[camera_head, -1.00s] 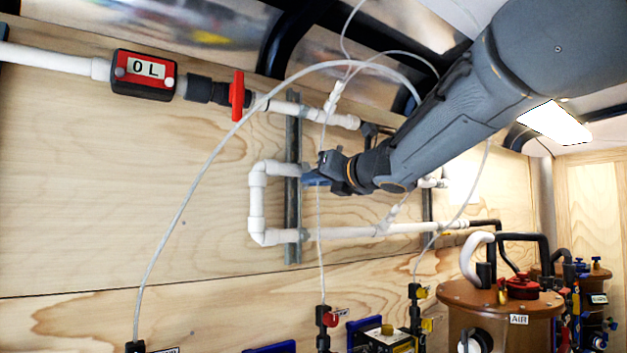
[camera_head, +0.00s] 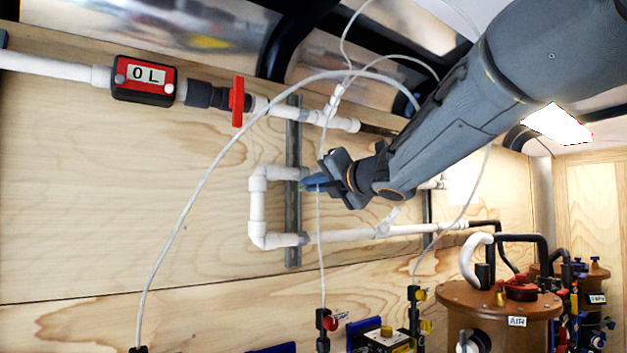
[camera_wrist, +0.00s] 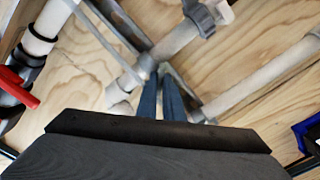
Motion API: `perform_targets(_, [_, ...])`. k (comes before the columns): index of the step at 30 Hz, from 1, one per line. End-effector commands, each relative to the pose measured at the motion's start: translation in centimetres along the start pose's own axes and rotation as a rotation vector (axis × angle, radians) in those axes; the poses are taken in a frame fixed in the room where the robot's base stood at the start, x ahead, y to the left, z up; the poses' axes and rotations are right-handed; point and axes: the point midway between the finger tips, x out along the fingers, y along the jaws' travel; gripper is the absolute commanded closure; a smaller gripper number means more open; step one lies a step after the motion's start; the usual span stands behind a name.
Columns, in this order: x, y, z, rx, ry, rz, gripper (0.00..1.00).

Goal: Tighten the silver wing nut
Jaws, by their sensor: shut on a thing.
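My gripper (camera_head: 306,183) is at the grey metal strut (camera_head: 293,215), by the upper pipe of the white pipe loop (camera_head: 257,205). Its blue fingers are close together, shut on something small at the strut. They also show in the wrist view (camera_wrist: 163,80), pointing at a grey fitting where the strut meets a white pipe. The silver wing nut is not clearly visible; the fingertips cover the place where they grip.
A red-handled valve (camera_head: 237,101) and a red meter (camera_head: 144,80) sit on the upper pipe at left. A thin clear hose (camera_head: 195,185) arcs in front of the wall. A brown tank (camera_head: 500,300) stands at lower right.

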Motion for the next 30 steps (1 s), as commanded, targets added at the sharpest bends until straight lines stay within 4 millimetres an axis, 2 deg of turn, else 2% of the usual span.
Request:
perform_targets(15, [-0.04, 0.12, 0.07, 0.447, 0.000, -0.001, 1.00])
perform_targets(22, [-0.02, 0.03, 0.02, 0.570, 0.000, -0.001, 1.00])
perform_targets(30, [0.00, -0.03, -0.03, 0.634, 0.001, -0.001, 1.00])
